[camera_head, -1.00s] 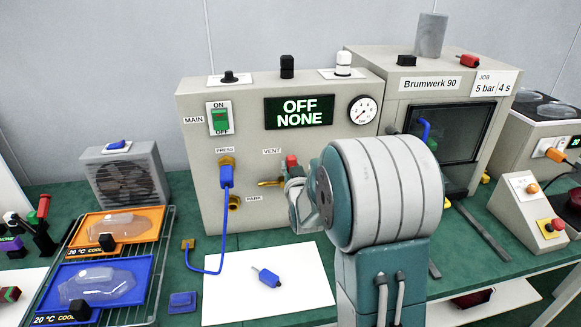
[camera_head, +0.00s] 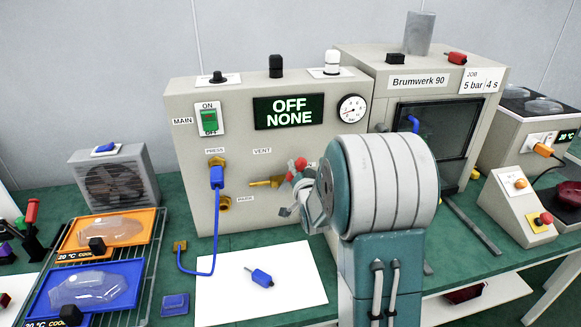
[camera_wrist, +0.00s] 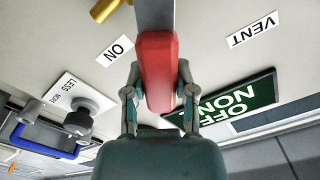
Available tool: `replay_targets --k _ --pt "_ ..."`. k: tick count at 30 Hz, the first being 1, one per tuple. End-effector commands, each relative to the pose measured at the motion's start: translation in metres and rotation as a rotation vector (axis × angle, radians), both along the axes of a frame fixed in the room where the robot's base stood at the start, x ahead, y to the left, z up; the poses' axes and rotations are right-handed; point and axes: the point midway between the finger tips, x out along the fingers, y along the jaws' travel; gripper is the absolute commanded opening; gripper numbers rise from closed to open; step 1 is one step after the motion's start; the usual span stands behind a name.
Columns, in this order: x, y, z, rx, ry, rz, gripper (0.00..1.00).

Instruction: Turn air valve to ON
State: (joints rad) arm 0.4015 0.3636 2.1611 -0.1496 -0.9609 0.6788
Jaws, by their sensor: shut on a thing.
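The air valve's red lever handle (camera_head: 299,163) stands out from the front of the beige panel, beside a brass fitting (camera_head: 262,183). In the wrist view the red handle (camera_wrist: 156,55) sits between the two fingers of my gripper (camera_wrist: 158,88), which is shut on it. A grey bar runs on from the handle to the top edge. The ON label (camera_wrist: 117,50) lies left of the handle and the VENT label (camera_wrist: 252,30) right of it. In the head view my gripper (camera_head: 298,188) is partly hidden by my arm, which also covers the valve area.
The panel display (camera_head: 290,112) reads OFF NONE, and the gauge (camera_head: 352,109) is beside it. A blue hose plug (camera_head: 217,177) sits in the PRESS port. A white sheet (camera_head: 225,290) with a blue tool (camera_head: 261,278) lies in front. The press cabinet (camera_head: 420,82) stands right.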

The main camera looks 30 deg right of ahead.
Motion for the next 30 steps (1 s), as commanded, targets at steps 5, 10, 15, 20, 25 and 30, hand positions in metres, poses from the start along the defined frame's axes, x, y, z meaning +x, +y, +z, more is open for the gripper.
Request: replay_targets --k 5,10,15,20,25,30 --pt "-0.004 -0.011 -0.011 0.163 -0.041 -0.004 0.00" --pt "-0.007 -0.020 -0.021 0.320 -0.086 -0.005 0.00" --pt "-0.009 -0.026 -0.032 0.474 -0.129 -0.006 0.00" --pt "-0.010 -0.030 -0.042 0.615 -0.169 -0.006 0.00" --pt "-0.011 -0.033 -0.052 0.745 -0.207 -0.008 0.00" --pt "-0.011 -0.034 -0.061 0.846 -0.236 -0.008 0.00"
